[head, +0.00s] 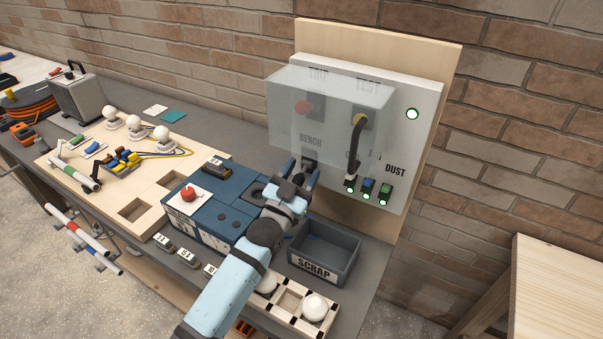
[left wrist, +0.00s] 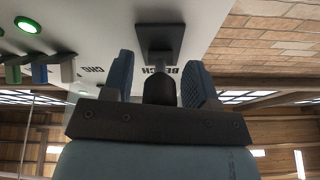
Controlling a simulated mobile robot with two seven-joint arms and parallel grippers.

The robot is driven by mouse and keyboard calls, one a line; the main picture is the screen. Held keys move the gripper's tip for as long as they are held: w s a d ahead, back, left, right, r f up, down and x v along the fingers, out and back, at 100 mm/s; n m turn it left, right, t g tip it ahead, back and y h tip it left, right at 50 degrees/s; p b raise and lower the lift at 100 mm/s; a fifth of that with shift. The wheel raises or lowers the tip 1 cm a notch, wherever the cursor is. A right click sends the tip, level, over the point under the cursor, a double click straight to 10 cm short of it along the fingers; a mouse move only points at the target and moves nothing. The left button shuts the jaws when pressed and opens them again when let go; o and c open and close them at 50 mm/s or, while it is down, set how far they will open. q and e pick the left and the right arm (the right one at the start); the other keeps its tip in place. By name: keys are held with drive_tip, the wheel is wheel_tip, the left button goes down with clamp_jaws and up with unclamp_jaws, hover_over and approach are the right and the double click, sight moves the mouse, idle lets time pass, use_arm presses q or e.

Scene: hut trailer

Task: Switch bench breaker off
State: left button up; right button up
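The bench breaker (head: 310,162) is a black lever on the white panel (head: 428,90), just under the BENCH label. My left gripper (head: 299,174) is right at it. In the left wrist view the breaker's dark square plate (left wrist: 160,40) and dark handle (left wrist: 159,88) show, and the label appears upside down. The two blue fingers of the left gripper (left wrist: 160,80) stand apart on either side of the handle, with a gap on each side. The gripper is open around the handle. In the head view the fingers partly hide the lever. My right gripper is not in view.
A clear cover (head: 330,95) juts out above the breaker, over a red knob and a black lever. Small green-lit switches (head: 368,188) sit to the right. A scrap bin (head: 325,252) and a blue box (head: 215,210) stand on the bench below.

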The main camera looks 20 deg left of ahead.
use_arm(q)
drive_tip(key=shift+s+f, duration=0.15)
drive_tip(key=shift+s, duration=0.1)
drive_tip(key=b+v, duration=0.2)
drive_tip(key=v, duration=0.9)
drive_tip(key=shift+s, duration=0.25)
drive_tip(key=shift+a, duration=0.1)
